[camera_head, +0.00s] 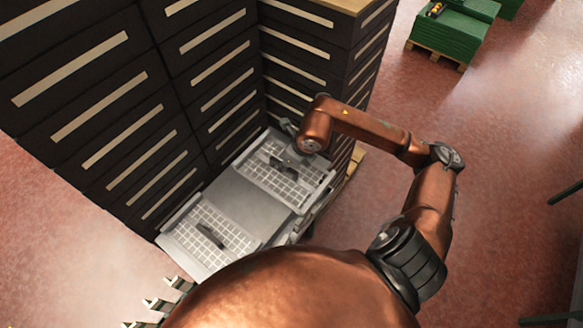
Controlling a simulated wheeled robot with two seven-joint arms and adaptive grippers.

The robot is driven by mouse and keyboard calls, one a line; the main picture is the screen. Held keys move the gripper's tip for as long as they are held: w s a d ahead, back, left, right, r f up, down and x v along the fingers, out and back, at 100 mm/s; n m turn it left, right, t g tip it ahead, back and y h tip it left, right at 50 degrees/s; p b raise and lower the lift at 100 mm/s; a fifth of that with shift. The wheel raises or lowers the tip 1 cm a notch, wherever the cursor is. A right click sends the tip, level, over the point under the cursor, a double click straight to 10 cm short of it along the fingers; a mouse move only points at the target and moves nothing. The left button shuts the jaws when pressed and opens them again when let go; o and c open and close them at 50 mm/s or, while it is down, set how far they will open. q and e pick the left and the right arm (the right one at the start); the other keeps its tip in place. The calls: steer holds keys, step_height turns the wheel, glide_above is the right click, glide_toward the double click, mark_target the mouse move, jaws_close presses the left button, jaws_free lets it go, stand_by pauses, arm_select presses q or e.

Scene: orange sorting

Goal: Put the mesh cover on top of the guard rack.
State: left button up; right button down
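Two pale mesh panels lie on a light grey low stand in the middle of the head view. One mesh panel (259,181) is at the upper right, with a dark handle-like piece on it. The other mesh panel (197,222) is at the lower left, also with a dark piece on it. A plain grey plate (243,199) lies between them. I cannot tell which part is the guard rack. My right gripper (289,146) is over the upper panel, mostly hidden by its wrist; its fingers and any contact are unclear. My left gripper is not in view.
Tall dark drawer cabinets (120,85) stand close behind and left of the stand. Several pale pronged pieces (160,304) show at the bottom left. Green crates (449,34) stand on a pallet at the upper right. The red floor (510,130) on the right is mostly clear.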

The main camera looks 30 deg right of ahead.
mark_target(268, 161)
steer(key=w, duration=0.2)
steer(key=w+a, duration=0.1)
steer(key=w, duration=0.1)
steer(key=w+a+f, duration=0.1)
steer(key=w, duration=0.1)
steer(key=shift+a+b, duration=0.15)
steer(key=shift+b, duration=0.15)
steer(key=b+x, duration=0.2)
steer(key=x, duration=0.1)
steer(key=shift+s+f, duration=0.1)
steer(key=shift+s, duration=0.1)
arm_select(q)
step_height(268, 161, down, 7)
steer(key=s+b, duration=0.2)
steer(key=b, duration=0.2)
arm_select(e)
steer(key=shift+f, duration=2.8)
steer(key=c, duration=1.8)
jaws_free()
steer(key=shift+c, duration=0.2)
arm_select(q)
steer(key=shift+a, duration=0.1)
arm_select(e)
steer(key=shift+r, duration=0.2)
steer(key=v, duration=1.1)
steer(key=shift+s+d+r, duration=0.15)
steer(key=shift+d+r, duration=0.05)
steer(key=shift+r, duration=0.05)
